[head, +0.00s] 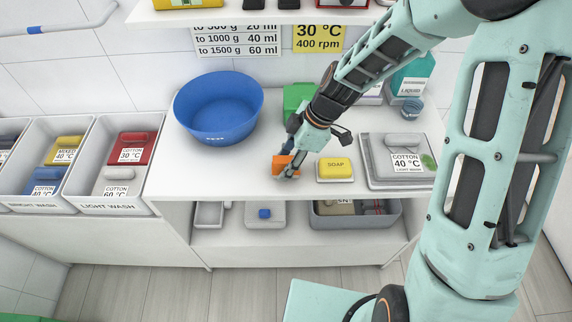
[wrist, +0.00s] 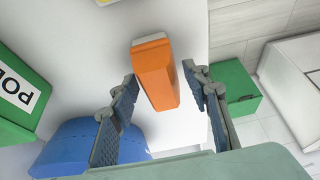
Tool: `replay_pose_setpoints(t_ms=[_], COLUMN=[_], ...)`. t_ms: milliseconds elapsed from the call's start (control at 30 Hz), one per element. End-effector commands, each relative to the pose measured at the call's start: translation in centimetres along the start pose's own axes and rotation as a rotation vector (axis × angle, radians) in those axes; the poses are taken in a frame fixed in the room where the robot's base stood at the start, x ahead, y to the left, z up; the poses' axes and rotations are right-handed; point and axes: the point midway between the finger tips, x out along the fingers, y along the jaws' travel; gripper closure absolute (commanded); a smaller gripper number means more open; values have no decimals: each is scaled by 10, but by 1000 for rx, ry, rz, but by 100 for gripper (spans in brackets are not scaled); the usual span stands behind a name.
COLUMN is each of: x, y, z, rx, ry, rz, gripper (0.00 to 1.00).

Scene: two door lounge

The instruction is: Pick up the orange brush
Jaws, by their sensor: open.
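The orange brush (head: 280,162) lies on the white counter (head: 240,181), between the blue bowl and the yellow soap. In the wrist view the brush (wrist: 154,70) is an orange block with a pale strip at its far end. My gripper (head: 289,174) is low over the counter at the brush and partly covers it in the head view. In the wrist view my gripper (wrist: 160,76) is open, with the near part of the brush showing between its fingers. A gap shows on each side, and neither finger visibly touches it.
The blue bowl (head: 221,105) stands left of my gripper, close to the left finger in the wrist view (wrist: 75,142). The yellow soap (head: 336,168) and a grey tray (head: 376,183) are to the right. A green box (head: 297,96) stands behind. The counter's front edge is near.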

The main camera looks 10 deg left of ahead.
Motion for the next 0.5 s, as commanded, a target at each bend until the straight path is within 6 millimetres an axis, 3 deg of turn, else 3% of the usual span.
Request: replay_pose_setpoints(t_ms=[33,367,500], x=[0,0,-1], y=[0,0,0], z=[0,0,0], rx=[0,0,0], ry=[0,0,0], rz=[0,0,1], gripper=[59,95,98])
